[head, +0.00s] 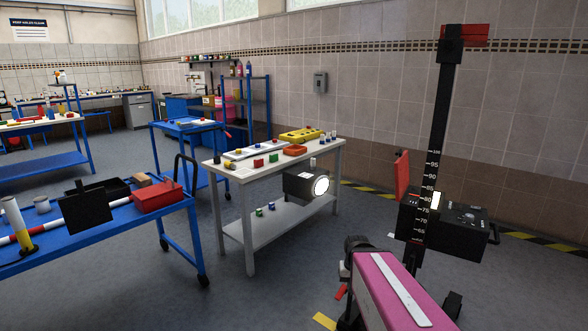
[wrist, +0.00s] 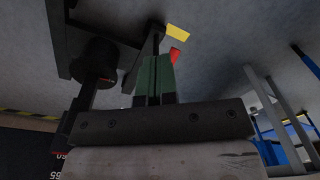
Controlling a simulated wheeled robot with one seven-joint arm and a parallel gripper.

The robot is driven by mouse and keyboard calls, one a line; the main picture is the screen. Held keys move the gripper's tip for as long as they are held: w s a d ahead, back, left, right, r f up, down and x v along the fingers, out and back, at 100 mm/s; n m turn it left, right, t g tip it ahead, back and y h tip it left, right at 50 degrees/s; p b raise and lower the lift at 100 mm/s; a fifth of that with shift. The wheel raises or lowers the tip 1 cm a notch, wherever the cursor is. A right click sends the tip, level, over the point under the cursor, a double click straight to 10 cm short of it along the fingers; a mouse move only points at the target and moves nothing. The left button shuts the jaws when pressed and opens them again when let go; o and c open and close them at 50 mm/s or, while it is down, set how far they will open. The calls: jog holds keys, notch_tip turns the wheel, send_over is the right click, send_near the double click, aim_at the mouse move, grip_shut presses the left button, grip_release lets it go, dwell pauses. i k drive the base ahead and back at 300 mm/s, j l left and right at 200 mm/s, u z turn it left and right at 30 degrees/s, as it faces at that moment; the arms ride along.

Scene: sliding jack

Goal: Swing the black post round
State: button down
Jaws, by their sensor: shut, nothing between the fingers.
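The black post (head: 441,115) stands upright at the right in the head view, with white scale marks and numbers. A red piece (head: 465,33) sits at its top, and a black box (head: 458,222) with a red panel (head: 402,176) is on its lower part. Its foot is hidden behind a magenta body with a white strip. In the wrist view, my gripper (wrist: 154,75) shows green fingers held together with nothing between them. A black upright (wrist: 76,118) and a black cylinder (wrist: 93,63) are to their left. I cannot tell whether the fingers touch anything. The head view does not show the fingers.
A grey table (head: 216,166) with small coloured parts and a lit lamp (head: 320,185) stands left of the post. A blue cart (head: 110,232) is further left. A tiled wall (head: 380,85) is behind, with yellow-black floor tape (head: 525,237). Floor between table and post is open.

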aim_at(450, 49)
jog(key=i+j+z, duration=0.1)
jog(key=j+z, duration=1.25)
